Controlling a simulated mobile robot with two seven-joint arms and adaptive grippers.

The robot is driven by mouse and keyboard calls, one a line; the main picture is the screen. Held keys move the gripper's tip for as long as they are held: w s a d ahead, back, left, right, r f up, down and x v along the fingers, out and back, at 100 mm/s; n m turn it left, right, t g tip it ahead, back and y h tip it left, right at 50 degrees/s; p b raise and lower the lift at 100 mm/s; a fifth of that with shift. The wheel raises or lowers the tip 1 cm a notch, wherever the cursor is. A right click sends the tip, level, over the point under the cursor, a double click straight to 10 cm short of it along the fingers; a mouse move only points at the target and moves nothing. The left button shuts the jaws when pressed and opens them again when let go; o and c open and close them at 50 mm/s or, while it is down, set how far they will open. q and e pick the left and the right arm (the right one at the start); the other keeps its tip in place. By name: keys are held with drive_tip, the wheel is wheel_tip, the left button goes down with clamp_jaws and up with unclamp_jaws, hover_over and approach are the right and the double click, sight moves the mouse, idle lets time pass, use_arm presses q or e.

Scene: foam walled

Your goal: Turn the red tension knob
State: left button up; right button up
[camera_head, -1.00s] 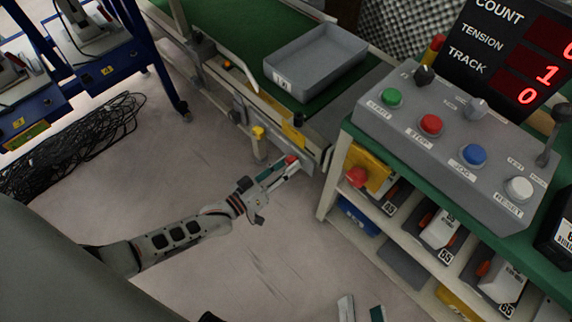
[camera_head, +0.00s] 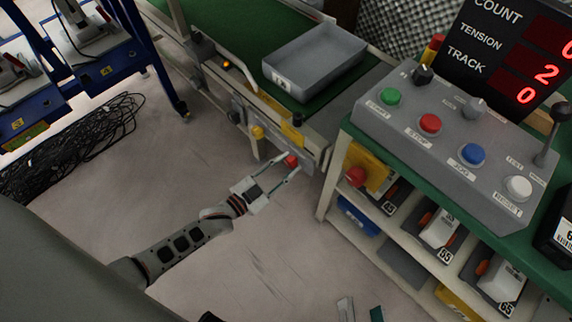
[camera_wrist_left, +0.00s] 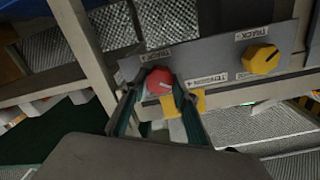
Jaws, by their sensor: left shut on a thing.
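The red tension knob (camera_head: 290,160) sits on the end plate of the green conveyor. In the left wrist view the red knob (camera_wrist_left: 159,80) shows a pale pointer line and has a TENSION label beside it on a grey plate. My left gripper (camera_head: 285,170) is shut on the red knob, with one finger on either side of it, and the fingers also frame it in the left wrist view (camera_wrist_left: 160,92). The display (camera_head: 520,60) reads TENSION 2 and TRACK 0. My right gripper (camera_head: 361,311) shows only its two fingertips, apart and empty, at the bottom edge.
A yellow knob (camera_head: 258,132) is on the same plate, left of the red one. A grey tray (camera_head: 316,62) rests on the belt. A button box (camera_head: 450,145) stands on the bench at right, with loaded shelves below. Black cable lies at left.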

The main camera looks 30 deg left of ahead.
use_arm(q)
drive_tip(key=m, duration=0.2)
drive_tip(key=shift+s+f+m, duration=0.1)
drive_tip(key=shift+f+m, duration=0.05)
drive_tip(key=shift+m, duration=0.25)
drive_tip(key=m+b, duration=0.1)
drive_tip(key=m, duration=0.2)
drive_tip(key=shift+y, duration=0.3)
drive_tip(key=m+b, duration=0.1)
drive_tip(key=m, duration=0.2)
drive_tip(key=shift+m, duration=1.7)
use_arm(e)
drive_tip(key=shift+s+a+m+t, duration=0.15)
drive_tip(key=shift+a+m, duration=0.35)
drive_tip(key=shift+m, duration=0.3)
drive_tip(key=shift+a+m+t, duration=0.15)
drive_tip(key=shift+a+m, duration=0.35)
drive_tip(key=shift+m, duration=0.3)
use_arm(q)
drive_tip(key=o, duration=1.1)
